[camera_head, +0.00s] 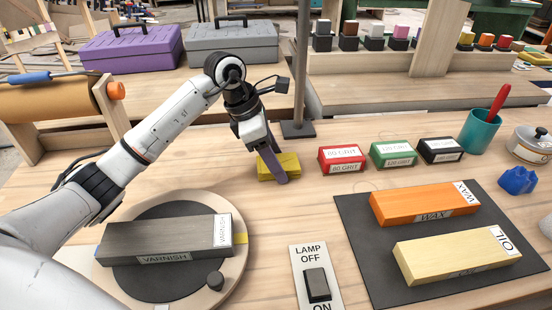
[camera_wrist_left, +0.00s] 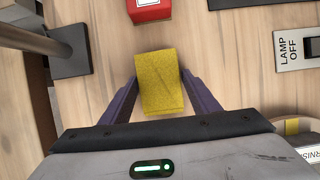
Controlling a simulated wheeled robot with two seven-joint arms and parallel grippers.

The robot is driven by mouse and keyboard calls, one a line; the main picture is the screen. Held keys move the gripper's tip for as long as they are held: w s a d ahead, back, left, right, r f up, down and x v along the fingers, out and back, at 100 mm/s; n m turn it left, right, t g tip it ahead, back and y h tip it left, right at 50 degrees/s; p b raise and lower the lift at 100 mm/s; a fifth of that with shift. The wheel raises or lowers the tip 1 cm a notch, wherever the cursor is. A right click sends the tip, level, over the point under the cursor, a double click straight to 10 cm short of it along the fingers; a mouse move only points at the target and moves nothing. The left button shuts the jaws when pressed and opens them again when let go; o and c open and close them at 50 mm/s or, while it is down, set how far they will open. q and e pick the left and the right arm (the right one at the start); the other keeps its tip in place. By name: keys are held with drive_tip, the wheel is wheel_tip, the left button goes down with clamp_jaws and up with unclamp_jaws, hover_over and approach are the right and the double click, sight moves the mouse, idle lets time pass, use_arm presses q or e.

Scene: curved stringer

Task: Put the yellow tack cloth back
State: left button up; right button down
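The yellow tack cloth (camera_head: 288,163) is a flat, layered yellow pad lying on the workbench left of the red grit block. My left gripper (camera_head: 270,165) reaches down over it with purple fingers, one in front of the cloth in the head view. In the left wrist view the cloth (camera_wrist_left: 160,82) lies between the two fingers of my left gripper (camera_wrist_left: 160,78). The fingertips are apart, one beside each side edge; whether they press on it is hard to tell. My right gripper is not in view.
Red (camera_head: 342,158), green (camera_head: 393,153) and black (camera_head: 441,150) grit blocks stand to the right. A lamp post (camera_head: 299,128) is close behind my gripper. A varnish block (camera_head: 165,241) sits on a turntable in front. A lamp switch (camera_head: 317,284) and a dark mat (camera_head: 366,249) lie nearer.

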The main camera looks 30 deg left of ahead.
use_arm(q)
drive_tip(key=shift+o, duration=1.1)
drive_tip(key=shift+r, duration=0.25)
drive_tip(key=v, duration=1.1)
drive_tip(key=shift+s+a+r+p, duration=0.15)
drive_tip(key=shift+s+r+p, duration=0.05)
drive_tip(key=shift+r+p, duration=0.2)
drive_tip(key=shift+f, duration=0.1)
